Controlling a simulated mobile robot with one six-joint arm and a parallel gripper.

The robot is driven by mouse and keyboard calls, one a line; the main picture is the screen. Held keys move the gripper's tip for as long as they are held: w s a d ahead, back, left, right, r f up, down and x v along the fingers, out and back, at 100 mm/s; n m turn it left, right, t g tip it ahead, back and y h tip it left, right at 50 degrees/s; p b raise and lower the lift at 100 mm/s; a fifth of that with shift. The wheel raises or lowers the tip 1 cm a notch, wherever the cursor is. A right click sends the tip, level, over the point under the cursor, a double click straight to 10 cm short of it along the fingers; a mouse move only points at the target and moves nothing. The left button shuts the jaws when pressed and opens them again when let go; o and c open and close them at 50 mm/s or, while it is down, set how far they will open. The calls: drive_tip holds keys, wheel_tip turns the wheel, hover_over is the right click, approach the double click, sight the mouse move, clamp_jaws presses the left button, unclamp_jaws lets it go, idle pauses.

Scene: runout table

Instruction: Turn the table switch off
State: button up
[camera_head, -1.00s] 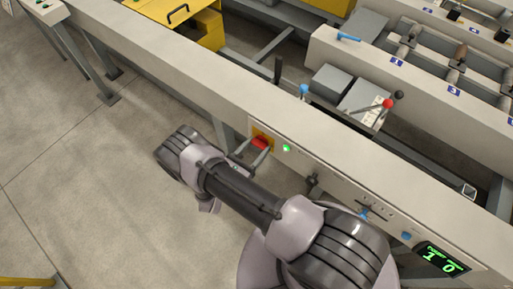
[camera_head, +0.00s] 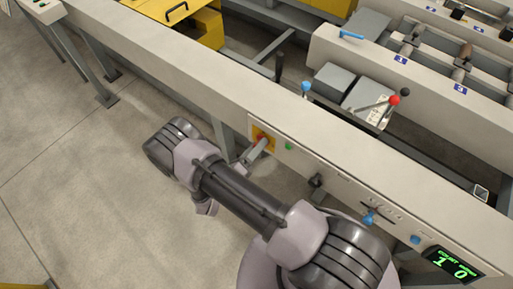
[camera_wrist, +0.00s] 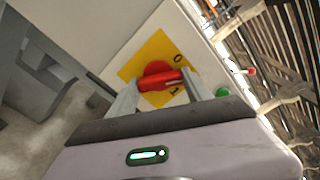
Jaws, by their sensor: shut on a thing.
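The table switch is a red rotary handle (camera_wrist: 158,78) on a yellow plate (camera_wrist: 132,68) marked 0 and 1. It sits on the front face of the pale table beam; the yellow plate also shows in the head view (camera_head: 257,132). My gripper (camera_wrist: 161,82) is shut on the red handle, one finger at each end of it. In the head view my gripper (camera_head: 261,144) covers most of the handle. A green lamp (camera_head: 289,146) sits just right of the switch and looks dull; it also shows in the wrist view (camera_wrist: 222,92).
Right of the switch on the same panel are a black knob (camera_head: 316,183), a blue knob (camera_head: 369,217) and a green-lit display (camera_head: 453,263). Levers with blue and red (camera_head: 394,100) tops stand behind the beam. The floor (camera_head: 80,190) at left is clear.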

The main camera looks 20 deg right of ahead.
drive_tip(key=n+b, duration=0.1)
drive_tip(key=n, duration=0.4)
drive_tip(key=shift+n, duration=0.4)
idle(0.3)
drive_tip(key=o, duration=1.4)
drive_tip(key=shift+c, duration=0.2)
drive_tip(key=shift+a, duration=0.15)
drive_tip(key=p+v, duration=0.3)
drive_tip(key=v, duration=1.4)
drive_tip(key=shift+s, duration=0.15)
